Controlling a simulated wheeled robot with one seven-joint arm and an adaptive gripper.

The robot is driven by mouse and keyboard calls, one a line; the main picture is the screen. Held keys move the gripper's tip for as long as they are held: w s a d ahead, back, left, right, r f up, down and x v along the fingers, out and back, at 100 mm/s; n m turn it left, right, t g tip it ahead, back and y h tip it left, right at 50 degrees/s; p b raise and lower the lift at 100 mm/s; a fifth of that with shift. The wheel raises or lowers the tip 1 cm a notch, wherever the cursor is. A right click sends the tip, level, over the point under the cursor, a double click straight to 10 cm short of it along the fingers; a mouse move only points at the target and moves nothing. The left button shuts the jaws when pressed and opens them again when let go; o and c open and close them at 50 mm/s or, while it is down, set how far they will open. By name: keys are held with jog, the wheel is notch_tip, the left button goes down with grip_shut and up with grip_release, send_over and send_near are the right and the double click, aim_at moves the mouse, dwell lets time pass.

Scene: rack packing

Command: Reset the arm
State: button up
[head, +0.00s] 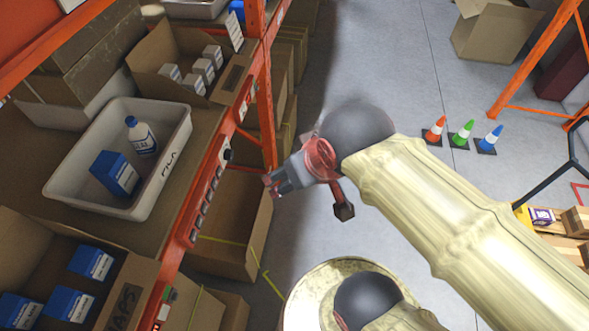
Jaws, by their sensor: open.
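My gripper (275,183) is at the end of my arm, in the middle of the head view. Its fingers point left toward the orange rack (224,150), and I see nothing held between them. The gripper hangs in front of the rack's edge, over the aisle side. A white bin (165,180) stands on the shelf to its left.
A cardboard box with blue boxes (118,300) is at the lower left, and one with grey-white items (150,68) is at the top. An orange upright (263,100) stands close to my gripper. Small cones (461,134) stand on the open floor (400,60) at right.

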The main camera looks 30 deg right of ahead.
jog(key=shift+f, duration=0.15)
notch_tip(320, 180, down, 29)
jog(key=b, duration=2.9)
jog(key=shift+r, duration=0.2)
jog(key=shift+c, duration=0.4)
